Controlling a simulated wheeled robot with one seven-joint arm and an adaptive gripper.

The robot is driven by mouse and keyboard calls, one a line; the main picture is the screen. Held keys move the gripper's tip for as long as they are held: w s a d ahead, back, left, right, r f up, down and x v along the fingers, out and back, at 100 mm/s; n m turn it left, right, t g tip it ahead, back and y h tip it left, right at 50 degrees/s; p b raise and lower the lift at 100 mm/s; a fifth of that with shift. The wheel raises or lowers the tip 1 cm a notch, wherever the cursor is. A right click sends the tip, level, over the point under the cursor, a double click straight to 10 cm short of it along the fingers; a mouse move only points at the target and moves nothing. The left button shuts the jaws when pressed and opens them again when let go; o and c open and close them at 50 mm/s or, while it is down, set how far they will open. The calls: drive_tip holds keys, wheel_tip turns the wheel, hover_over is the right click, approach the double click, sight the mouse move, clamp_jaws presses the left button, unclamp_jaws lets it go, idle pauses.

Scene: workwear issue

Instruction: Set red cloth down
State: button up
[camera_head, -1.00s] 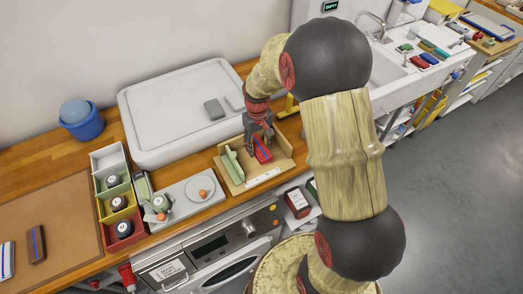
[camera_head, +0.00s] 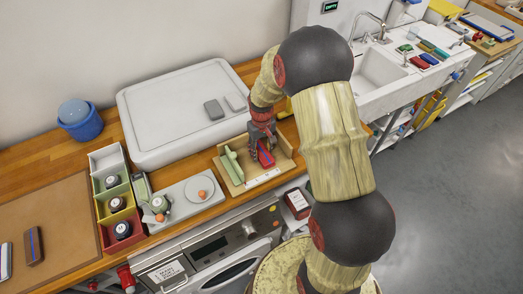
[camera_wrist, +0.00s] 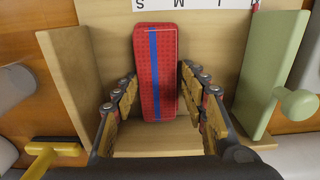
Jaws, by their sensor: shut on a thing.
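The red cloth (camera_wrist: 155,50) is a folded block with a blue stripe down its middle. It stands out between the fingers of my gripper (camera_wrist: 157,88) in the wrist view. In the head view the cloth (camera_head: 266,157) is inside a small wooden tray (camera_head: 277,176), below my gripper (camera_head: 263,145). My gripper is shut on the cloth, pointing down into the tray. Whether the cloth's underside touches the tray floor I cannot tell.
A green panel with a round knob (camera_wrist: 268,75) stands at the tray's side, also seen in the head view (camera_head: 232,167). A grey board (camera_head: 190,190) with small parts and several coloured bins (camera_head: 112,205) are left.

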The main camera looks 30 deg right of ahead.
drive_tip(key=o, duration=1.1)
drive_tip(key=shift+o, duration=0.2)
drive_tip(key=shift+r, duration=0.1)
wheel_tip(320, 180, up, 12)
drive_tip(key=p, duration=0.2)
wheel_tip(320, 180, up, 8)
drive_tip(key=t, duration=0.1)
hover_over(261, 152)
drive_tip(key=s+a, duration=0.3)
drive_tip(key=s+a+r+t, duration=0.2)
drive_tip(key=s+a+r, duration=0.2)
drive_tip(key=s, duration=0.6)
drive_tip(key=s+a+r+t, duration=0.2)
drive_tip(key=s+a+r, duration=0.3)
drive_tip(key=s+r, duration=0.4)
drive_tip(key=shift+s+r+t, duration=0.3)
drive_tip(key=shift+s, duration=0.45)
